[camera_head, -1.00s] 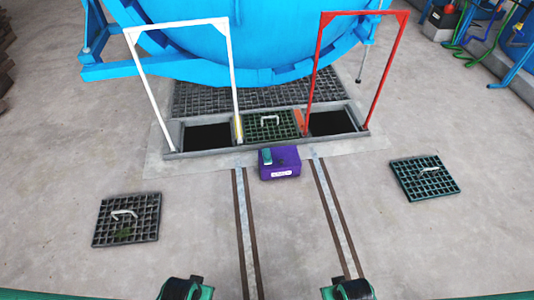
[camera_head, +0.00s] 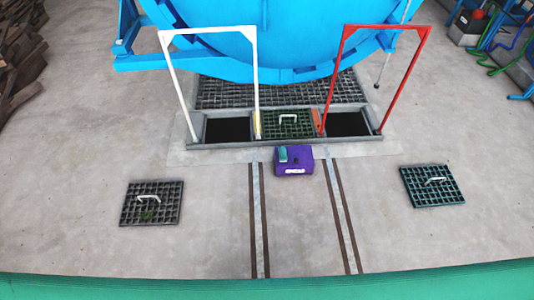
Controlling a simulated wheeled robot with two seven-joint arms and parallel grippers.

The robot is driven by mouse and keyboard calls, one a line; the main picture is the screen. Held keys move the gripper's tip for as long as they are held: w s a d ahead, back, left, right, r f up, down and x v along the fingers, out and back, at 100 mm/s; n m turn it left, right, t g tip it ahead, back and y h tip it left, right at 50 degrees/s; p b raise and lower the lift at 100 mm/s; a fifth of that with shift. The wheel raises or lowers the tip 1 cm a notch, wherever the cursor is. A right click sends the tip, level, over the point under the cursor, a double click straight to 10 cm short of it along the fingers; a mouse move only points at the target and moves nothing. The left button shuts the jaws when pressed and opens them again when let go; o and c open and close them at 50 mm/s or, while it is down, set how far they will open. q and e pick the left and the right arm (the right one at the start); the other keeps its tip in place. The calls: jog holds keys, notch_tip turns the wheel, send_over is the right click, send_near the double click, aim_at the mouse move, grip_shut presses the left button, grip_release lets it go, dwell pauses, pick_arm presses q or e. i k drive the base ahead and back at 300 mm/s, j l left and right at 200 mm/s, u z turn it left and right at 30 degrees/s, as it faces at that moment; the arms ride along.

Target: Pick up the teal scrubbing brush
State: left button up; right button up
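A small teal block-shaped item (camera_head: 282,155), which looks like the scrubbing brush, sits on top of the purple box (camera_head: 293,171), toward its left side. It is too small to make out bristles. The purple box stands on the floor just in front of the pit frame and has a white label on its front. Neither of my grippers is in view.
Behind the box is a framed pit (camera_head: 290,143) with two dark openings, a white hoop (camera_head: 167,75), a red hoop (camera_head: 404,75) and a middle grate (camera_head: 288,128). Loose grates lie left (camera_head: 135,211) and right (camera_head: 420,196). Floor tracks (camera_head: 258,215) run forward; floor between is clear.

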aim_at(283, 152)
jog(key=i+l+u, duration=0.4)
jog(key=l+u, duration=0.15)
jog(key=i+l+u, duration=0.15)
jog(key=l+u, duration=0.15)
jog(key=i+l+u, duration=0.15)
jog(key=l+u, duration=0.15)
jog(key=l, duration=0.2)
